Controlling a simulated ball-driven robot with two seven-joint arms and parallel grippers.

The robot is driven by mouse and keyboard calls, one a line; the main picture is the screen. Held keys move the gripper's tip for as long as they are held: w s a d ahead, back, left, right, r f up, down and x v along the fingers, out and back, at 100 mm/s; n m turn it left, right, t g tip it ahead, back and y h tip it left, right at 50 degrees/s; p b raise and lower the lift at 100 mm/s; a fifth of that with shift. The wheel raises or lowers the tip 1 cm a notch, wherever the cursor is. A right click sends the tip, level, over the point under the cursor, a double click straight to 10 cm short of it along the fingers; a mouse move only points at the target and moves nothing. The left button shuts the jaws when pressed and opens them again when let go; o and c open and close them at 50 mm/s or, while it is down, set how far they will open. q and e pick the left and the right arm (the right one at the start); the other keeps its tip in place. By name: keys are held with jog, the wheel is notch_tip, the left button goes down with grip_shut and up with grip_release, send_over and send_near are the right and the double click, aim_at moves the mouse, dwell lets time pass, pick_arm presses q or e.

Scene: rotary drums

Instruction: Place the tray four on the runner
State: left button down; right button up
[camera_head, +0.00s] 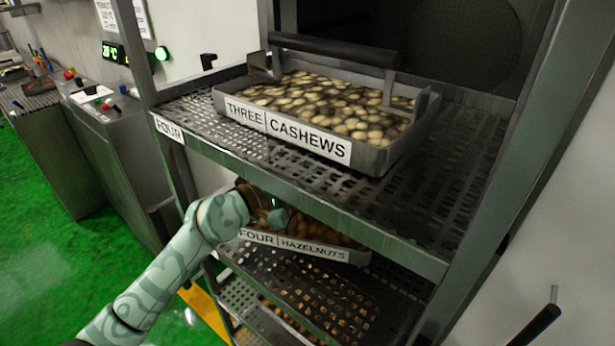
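Tray four (352,257), its label reading "FOUR | HAZELNUTS" and brown nuts inside, sits on a lower level of the rack. The shelf above hides much of it. My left gripper (274,213) is at the tray's front left, above its label. Its fingers are too small and dark to tell whether they are open, or whether they touch the tray. The perforated shelf above, with a "FOUR" label (168,130) on its front left edge, holds a metal tray (374,158) labelled "THREE | CASHEWS", with a dark bar handle. My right gripper is not in view.
Rack posts (527,170) stand at the right and left of the shelves. More perforated shelving (300,285) lies below tray four. Control consoles (112,140) stand at the left, with open green floor (50,250) before them. A dark rod (535,325) shows at bottom right.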

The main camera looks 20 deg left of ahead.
pick_arm(q)
jog(key=b, duration=0.2)
send_over(305, 213)
notch_tip(305, 213, down, 5)
jog(key=shift+r, duration=0.15)
jog(key=c, duration=1.3)
grip_release()
jog(key=shift+f, duration=0.25)
jog(key=shift+o, duration=0.2)
jog(key=shift+r, duration=0.1)
